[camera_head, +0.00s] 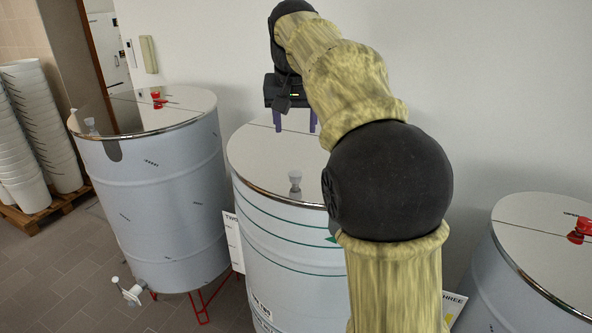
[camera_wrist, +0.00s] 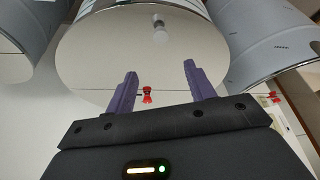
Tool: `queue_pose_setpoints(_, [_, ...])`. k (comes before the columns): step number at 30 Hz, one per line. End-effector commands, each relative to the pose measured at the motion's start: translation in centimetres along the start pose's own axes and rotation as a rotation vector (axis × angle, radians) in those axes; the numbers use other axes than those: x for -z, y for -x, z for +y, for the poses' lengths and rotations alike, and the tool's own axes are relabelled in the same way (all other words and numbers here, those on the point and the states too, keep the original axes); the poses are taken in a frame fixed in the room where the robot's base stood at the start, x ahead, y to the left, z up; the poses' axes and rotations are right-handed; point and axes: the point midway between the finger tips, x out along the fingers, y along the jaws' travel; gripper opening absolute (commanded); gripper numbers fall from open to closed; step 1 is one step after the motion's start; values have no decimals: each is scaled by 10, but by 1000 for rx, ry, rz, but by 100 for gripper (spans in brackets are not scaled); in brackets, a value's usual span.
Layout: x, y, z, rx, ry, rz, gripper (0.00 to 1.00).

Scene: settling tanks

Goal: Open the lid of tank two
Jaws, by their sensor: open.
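Tank two (camera_head: 290,250) is the pale grey drum in the middle, with green lines around it. A "TWO" sign (camera_head: 231,228) stands at its left. Its shiny lid (camera_head: 262,155) looks flat and shut. A white knob (camera_head: 295,181) stands near the front rim; it also shows in the wrist view (camera_wrist: 159,30). A red handle (camera_wrist: 147,95) on the lid (camera_wrist: 95,55) shows in the wrist view, between my fingers in the picture; the arm and gripper hide it in the head view. My gripper (camera_head: 296,126) is open and empty, purple fingers pointing down over the lid's back part.
A similar tank (camera_head: 165,190) with a red handle (camera_head: 157,99) stands at left, another tank (camera_head: 530,280) at right by a "THREE" sign (camera_head: 455,305). The wall (camera_head: 480,90) is close behind. Stacked white buckets (camera_head: 35,130) stand far left.

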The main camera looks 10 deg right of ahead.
Motion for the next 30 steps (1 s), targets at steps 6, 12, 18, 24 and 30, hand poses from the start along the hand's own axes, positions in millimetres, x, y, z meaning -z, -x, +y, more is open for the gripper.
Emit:
queue_pose_setpoints(6, [0, -2, -2, 1, 3, -1, 54])
queue_pose_setpoints(12, [0, -23, -1, 0, 2, -3, 54])
queue_pose_setpoints(18, [0, -56, 0, -1, 1, -4, 54])
queue_pose_setpoints(24, [0, -91, 0, -1, 0, -4, 54])
queue_pose_setpoints(30, [0, -126, 0, -1, 1, -4, 54])
